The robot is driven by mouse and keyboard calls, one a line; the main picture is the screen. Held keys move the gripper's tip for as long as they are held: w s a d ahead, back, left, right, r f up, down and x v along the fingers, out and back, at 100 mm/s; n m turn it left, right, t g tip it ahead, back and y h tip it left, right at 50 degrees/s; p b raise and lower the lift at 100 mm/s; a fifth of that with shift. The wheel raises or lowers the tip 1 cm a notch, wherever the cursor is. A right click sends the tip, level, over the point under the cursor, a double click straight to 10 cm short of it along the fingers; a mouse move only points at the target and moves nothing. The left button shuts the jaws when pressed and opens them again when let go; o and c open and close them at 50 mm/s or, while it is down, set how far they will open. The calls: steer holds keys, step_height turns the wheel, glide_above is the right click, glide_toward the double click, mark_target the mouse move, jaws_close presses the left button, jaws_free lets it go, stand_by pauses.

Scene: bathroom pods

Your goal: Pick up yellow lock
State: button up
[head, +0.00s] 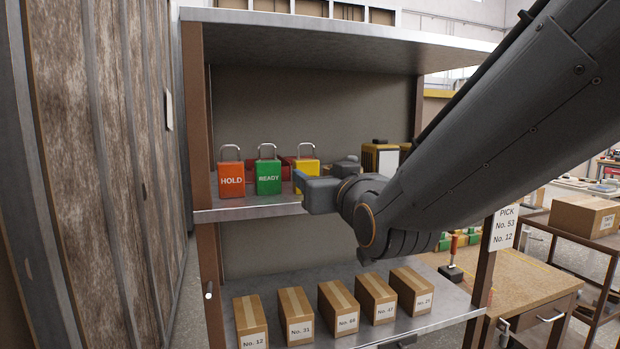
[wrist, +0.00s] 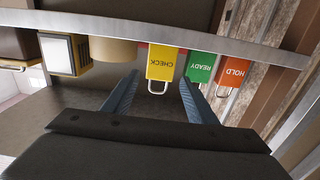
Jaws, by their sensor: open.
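The yellow lock (head: 305,172) stands on the upper shelf, at the right end of a row of padlocks; my gripper partly covers it in the head view. In the wrist view the yellow lock (wrist: 162,64), marked CHECK, appears upside down with its shackle between my fingers. My gripper (wrist: 158,92) is open and empty, with one finger on each side of the shackle. I cannot tell whether a finger touches it. In the head view my gripper (head: 300,183) is at the shelf's front, by the yellow lock.
A green READY lock (head: 268,178) stands close beside the yellow one, and an orange HOLD lock (head: 231,180) farther left. Something red shows behind them. A yellow-and-dark box (head: 381,158) stands to the right. Cardboard boxes (head: 338,307) line the lower shelf (head: 400,326).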

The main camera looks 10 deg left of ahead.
mark_target(308, 171)
steer(key=shift+p+x, duration=1.35)
steer(key=shift+x, duration=1.85)
steer(key=shift+f, duration=0.2)
steer(key=shift+c, duration=0.4)
steer(key=c, duration=0.8)
steer(key=shift+r+b, duration=1.25)
steer(key=shift+r, duration=3.8)
